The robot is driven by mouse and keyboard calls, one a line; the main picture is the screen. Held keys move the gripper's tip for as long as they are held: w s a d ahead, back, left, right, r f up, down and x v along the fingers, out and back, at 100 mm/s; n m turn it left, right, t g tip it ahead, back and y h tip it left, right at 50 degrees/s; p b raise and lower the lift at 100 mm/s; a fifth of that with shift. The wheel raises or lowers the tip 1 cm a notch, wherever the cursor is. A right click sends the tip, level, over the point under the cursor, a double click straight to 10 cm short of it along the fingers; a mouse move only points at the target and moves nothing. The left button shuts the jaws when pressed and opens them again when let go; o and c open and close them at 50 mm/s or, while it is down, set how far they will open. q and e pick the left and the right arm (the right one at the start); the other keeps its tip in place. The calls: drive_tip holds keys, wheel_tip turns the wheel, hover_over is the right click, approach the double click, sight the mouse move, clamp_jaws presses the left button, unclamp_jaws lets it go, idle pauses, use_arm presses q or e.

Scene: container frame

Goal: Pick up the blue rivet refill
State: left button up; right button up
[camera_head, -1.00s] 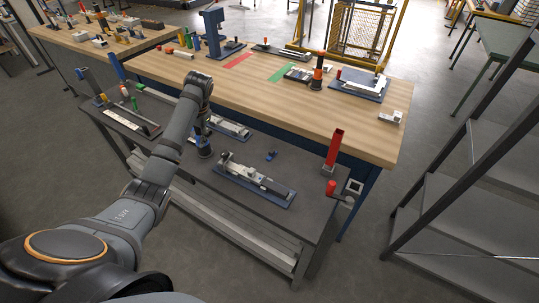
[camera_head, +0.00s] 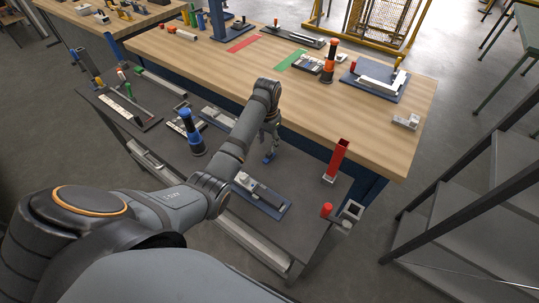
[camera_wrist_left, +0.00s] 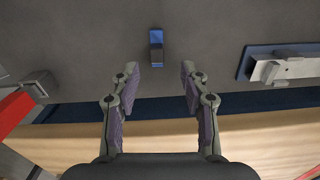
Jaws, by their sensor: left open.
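The blue rivet refill (camera_head: 269,157) is a small blue piece lying on the dark lower bench surface, in front of the wooden table. In the left wrist view it shows as a short blue block (camera_wrist_left: 156,42) with a darker end, at the top centre. My left gripper (camera_head: 270,142) hangs over the dark bench close to the refill. In the left wrist view its two fingers (camera_wrist_left: 160,75) are spread, with nothing between them; the refill lies beyond the tips, roughly in line with the gap. My right gripper is not in view.
A red upright holder (camera_head: 337,158) stands to the right of the refill. A fixture on a blue plate (camera_head: 264,197) lies nearer, and a dark blue-capped tool (camera_head: 191,132) stands to the left. The wooden table (camera_head: 385,130) rises behind. Bare bench surrounds the refill.

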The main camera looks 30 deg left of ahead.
sight(269, 153)
use_arm(q)
drive_tip(key=shift+w+f, duration=0.25)
drive_tip(key=shift+f, duration=0.3)
drive_tip(key=shift+w+f, duration=0.2)
drive_tip(key=shift+f, duration=0.3)
drive_tip(key=shift+s+f+p, duration=0.15)
drive_tip(key=shift+f+p, duration=0.25)
drive_tip(key=f, duration=0.2)
drive_tip(key=shift+s+d+f+p, duration=0.3)
drive_tip(key=shift+s+f+p, duration=0.05)
drive_tip(key=shift+f+p, duration=0.05)
drive_tip(key=shift+w+f, duration=0.1)
drive_tip(key=shift+f, duration=0.6)
drive_tip(key=c, duration=0.5)
clamp_jaws()
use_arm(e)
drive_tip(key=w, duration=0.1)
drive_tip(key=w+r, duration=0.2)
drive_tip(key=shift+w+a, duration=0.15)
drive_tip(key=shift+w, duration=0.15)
